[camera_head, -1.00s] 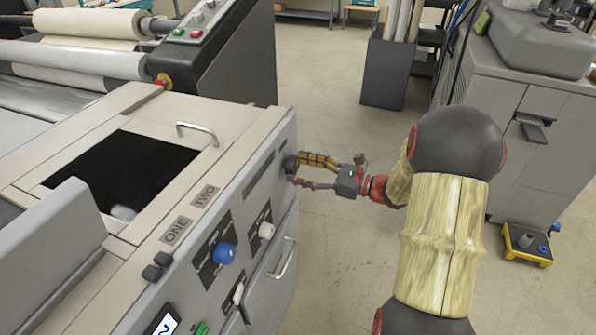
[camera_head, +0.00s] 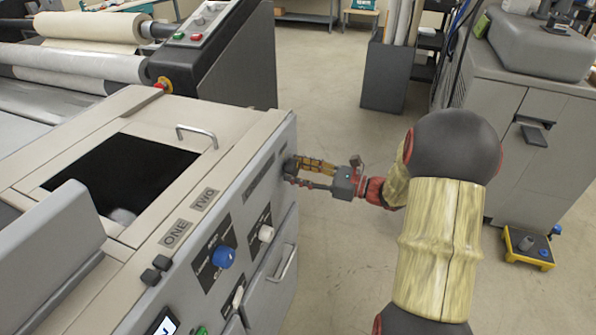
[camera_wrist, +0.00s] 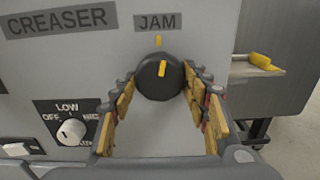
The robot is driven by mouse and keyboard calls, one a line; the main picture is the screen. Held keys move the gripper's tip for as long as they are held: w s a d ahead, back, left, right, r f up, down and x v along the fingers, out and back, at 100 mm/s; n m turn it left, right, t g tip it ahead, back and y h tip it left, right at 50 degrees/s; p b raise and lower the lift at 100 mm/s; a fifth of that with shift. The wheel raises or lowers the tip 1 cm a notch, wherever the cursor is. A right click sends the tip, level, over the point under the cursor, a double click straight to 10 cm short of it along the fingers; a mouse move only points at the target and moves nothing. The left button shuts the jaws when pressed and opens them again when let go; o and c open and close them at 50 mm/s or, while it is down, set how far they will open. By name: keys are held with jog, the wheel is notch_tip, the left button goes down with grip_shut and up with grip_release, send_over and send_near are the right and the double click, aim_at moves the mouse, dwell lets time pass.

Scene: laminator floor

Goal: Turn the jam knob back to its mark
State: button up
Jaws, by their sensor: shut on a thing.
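The jam knob (camera_wrist: 151,85) is a round black knob with a yellow pointer line, under the JAM label (camera_wrist: 158,22) in the wrist view. A yellow mark (camera_wrist: 158,40) is on the panel just above it. The pointer stands almost upright, close to in line with the mark. My gripper (camera_wrist: 161,79) is shut on the knob, one finger at each side. In the head view my gripper (camera_head: 297,171) reaches the machine's side panel from the right, and the dark knob (camera_head: 289,165) shows at its fingertips.
A CREASER label (camera_wrist: 56,19) and a white LOW dial (camera_wrist: 71,131) are to the left in the wrist view. The head view shows a blue knob (camera_head: 223,256) and a white knob (camera_head: 266,233) nearer on the panel. Open floor lies right of the machine.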

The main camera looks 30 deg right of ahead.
jog(key=shift+c, duration=1.2)
jog(key=shift+n, duration=1.2)
jog(key=o, duration=1.1)
jog(key=shift+c, duration=0.2)
jog(key=shift+o, duration=0.3)
jog(key=v, duration=1.2)
